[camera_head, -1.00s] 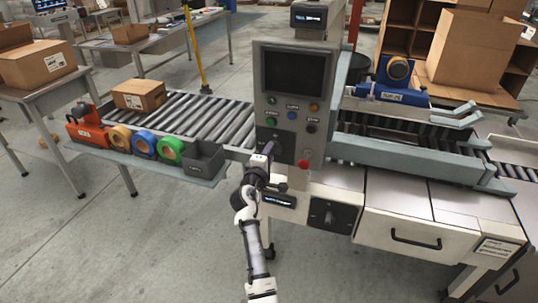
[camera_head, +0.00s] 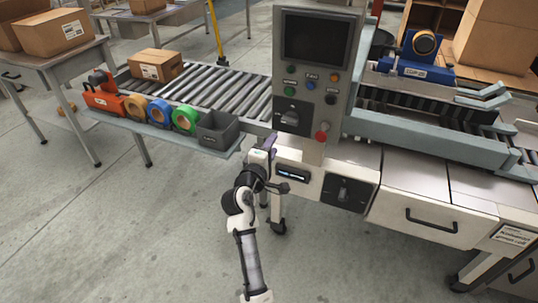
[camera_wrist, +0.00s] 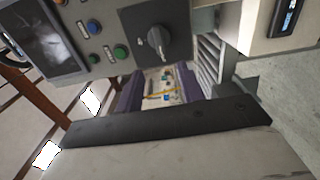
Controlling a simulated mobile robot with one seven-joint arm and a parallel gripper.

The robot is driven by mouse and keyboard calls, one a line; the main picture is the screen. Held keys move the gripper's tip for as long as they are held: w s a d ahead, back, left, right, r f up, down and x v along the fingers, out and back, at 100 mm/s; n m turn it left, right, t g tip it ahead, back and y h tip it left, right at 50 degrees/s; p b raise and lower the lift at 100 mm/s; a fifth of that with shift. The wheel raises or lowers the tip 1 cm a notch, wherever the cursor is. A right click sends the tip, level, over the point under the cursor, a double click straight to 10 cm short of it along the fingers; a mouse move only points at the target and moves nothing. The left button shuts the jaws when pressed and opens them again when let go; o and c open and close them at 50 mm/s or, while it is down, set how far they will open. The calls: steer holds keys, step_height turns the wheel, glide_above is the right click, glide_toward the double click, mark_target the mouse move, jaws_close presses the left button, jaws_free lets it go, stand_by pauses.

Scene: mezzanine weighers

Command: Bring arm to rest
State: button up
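My arm (camera_head: 252,245) reaches up from the bottom of the head view, bent at a dark joint. My gripper (camera_head: 271,143) is just below and left of the grey control panel (camera_head: 340,100), apart from its dark rotary knob (camera_head: 290,118). In the wrist view my gripper (camera_wrist: 160,84) shows two purple fingers spread apart with nothing between them. The panel's knob (camera_wrist: 158,40) and green button (camera_wrist: 121,51) lie beyond the fingers there.
A roller conveyor (camera_head: 225,88) carries a cardboard box (camera_head: 156,65). A side shelf holds an orange tape dispenser (camera_head: 103,98), several tape rolls and a grey bin (camera_head: 217,130). A white drawer cabinet (camera_head: 425,205) stands right. Floor is clear at lower left.

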steer(key=shift+v, duration=0.95)
